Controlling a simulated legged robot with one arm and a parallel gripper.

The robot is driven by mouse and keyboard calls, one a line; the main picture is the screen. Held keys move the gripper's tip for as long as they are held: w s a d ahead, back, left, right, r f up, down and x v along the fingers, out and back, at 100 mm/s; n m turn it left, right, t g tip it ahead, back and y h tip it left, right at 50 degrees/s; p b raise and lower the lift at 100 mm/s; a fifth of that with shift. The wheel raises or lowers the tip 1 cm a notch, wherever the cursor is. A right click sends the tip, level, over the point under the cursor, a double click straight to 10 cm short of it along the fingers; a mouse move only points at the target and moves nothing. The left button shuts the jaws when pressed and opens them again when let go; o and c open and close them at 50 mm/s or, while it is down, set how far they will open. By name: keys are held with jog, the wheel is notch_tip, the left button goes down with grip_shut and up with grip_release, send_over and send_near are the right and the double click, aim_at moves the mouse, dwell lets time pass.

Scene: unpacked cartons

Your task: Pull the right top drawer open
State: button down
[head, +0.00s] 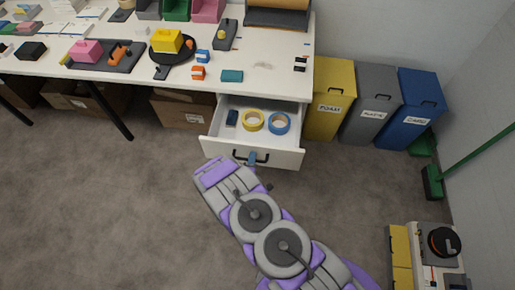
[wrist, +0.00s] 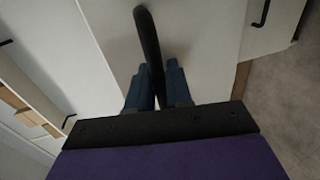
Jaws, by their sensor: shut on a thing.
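The right top drawer (head: 285,155) is a white drawer under the right end of the white table, and it stands pulled out. A dark blue item (head: 232,118), a yellow tape roll (head: 252,121) and a blue tape roll (head: 279,123) lie inside it. Its black bar handle (wrist: 148,40) is on the front panel and also shows in the head view (head: 264,157). My gripper (wrist: 160,75) has its two blue fingers on either side of the handle, shut on it. In the head view my gripper (head: 252,158) is partly hidden by my arm.
Yellow (head: 328,110), grey (head: 371,115) and blue (head: 408,112) bins stand right of the drawer. A green broom (head: 433,182) leans by the right wall. The white table (head: 270,85) holds small tools and trays. Carpet at the left front is clear.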

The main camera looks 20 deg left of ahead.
jog(key=f+v, duration=0.1)
jog(key=v, duration=0.5)
jog(key=shift+s+a+f+p, duration=0.2)
jog(key=shift+s+p, duration=0.1)
jog(key=shift+s, duration=0.15)
